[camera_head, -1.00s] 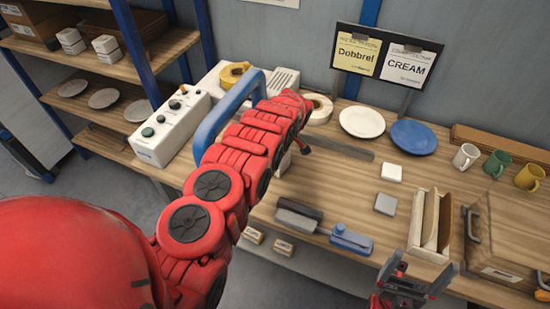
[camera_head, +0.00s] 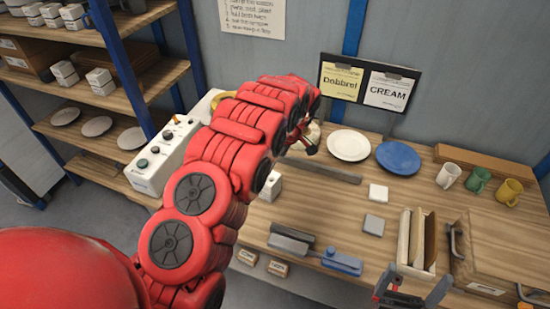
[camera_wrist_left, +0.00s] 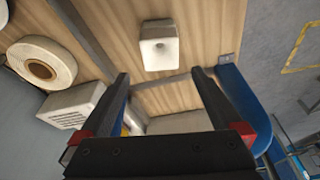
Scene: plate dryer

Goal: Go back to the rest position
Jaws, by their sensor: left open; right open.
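My left arm, red, reaches from the lower left over the bench in the head view. Its gripper (camera_head: 308,146) is open and empty above the back of the bench, partly hidden by the arm. In the left wrist view its two dark fingers (camera_wrist_left: 162,78) stand apart, with a small white block (camera_wrist_left: 160,46) on the wood beyond them. A blue bar (camera_wrist_left: 240,115) shows beside the right finger there. My right gripper (camera_head: 401,286) is open and empty at the bottom of the head view, near the bench's front edge.
A white plate (camera_head: 348,145), a blue plate (camera_head: 398,158) and three mugs (camera_head: 478,181) stand at the back right. A white control box (camera_head: 155,160) is left of my arm. A wooden file holder (camera_head: 415,245) and case (camera_head: 500,245) are near my right gripper.

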